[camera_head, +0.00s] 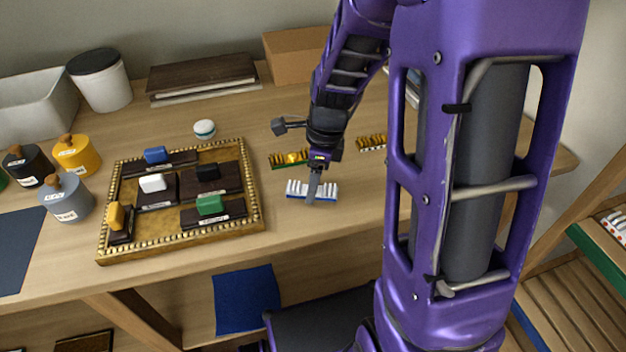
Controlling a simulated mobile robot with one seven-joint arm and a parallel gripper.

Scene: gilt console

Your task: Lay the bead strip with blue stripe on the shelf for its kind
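The bead strip with the blue stripe (298,189) lies on the wooden table, with white beads along its top and a blue edge below. My gripper (313,188) points down at its middle, and a grey finger overlaps the strip. I see the gripper edge-on, so I cannot tell whether it is open or shut on the strip. At the right edge is a slatted wooden rack with a green-edged shelf (592,250) above and a blue-edged shelf (527,326) below. Part of the rack is out of frame.
A gold-beaded strip with a green edge (279,161) and another gold-beaded strip (372,142) lie nearby. A gilt tray (180,243) with coloured-handled blocks is to the left. Lidded pots (68,204), a small white-lidded jar (204,129) and a cardboard box (294,57) also stand there.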

